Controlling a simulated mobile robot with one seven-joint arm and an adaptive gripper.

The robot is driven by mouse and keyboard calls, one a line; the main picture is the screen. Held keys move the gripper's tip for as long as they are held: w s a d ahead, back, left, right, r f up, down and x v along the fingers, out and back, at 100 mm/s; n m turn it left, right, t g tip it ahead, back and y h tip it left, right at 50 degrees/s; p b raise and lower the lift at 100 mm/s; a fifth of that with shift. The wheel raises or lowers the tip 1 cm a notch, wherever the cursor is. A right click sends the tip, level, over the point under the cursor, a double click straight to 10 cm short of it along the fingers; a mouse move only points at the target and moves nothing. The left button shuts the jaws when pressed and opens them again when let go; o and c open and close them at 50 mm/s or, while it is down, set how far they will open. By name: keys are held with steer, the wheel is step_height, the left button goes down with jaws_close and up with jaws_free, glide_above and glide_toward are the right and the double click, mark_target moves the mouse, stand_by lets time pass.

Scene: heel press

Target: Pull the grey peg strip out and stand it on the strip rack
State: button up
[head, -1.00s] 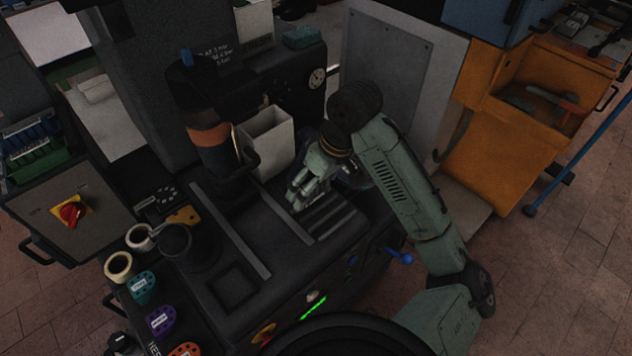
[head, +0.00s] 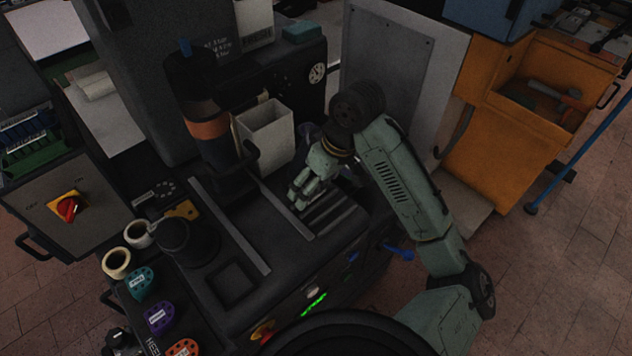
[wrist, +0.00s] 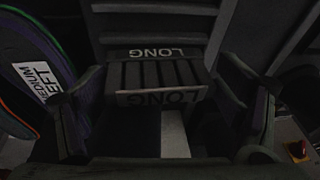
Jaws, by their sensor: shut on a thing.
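My gripper (head: 298,203) is low over the right part of the dark machine top, at the left end of a ridged, slotted block (head: 330,212) that looks like the strip rack. In the wrist view a dark grey block (wrist: 155,75), marked LONG on two edges with several upright bars between, sits between my fingers (wrist: 160,112). I take it for the grey peg strip. My gripper is shut on it; the finger contacts are dark and hard to make out. In the head view the hand hides the strip. I cannot tell whether it is clear of its seat.
A white open bin (head: 268,135) and a dark column with an orange band (head: 208,128) stand behind and left of my gripper. A blue-handled lever (head: 400,252) sticks out at the right front. A rounded piece labelled LEFT MEDIUM (wrist: 35,85) is close at left in the wrist view.

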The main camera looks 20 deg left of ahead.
steer(key=shift+d+f, duration=0.15)
steer(key=shift+f, duration=0.3)
steer(key=o, duration=1.4)
steer(key=shift+o, duration=1.3)
steer(key=shift+w, duration=0.15)
steer(key=shift+r, duration=0.1)
step_height(320, 180, up, 5)
steer(key=p, duration=0.5)
steer(key=shift+r, duration=1)
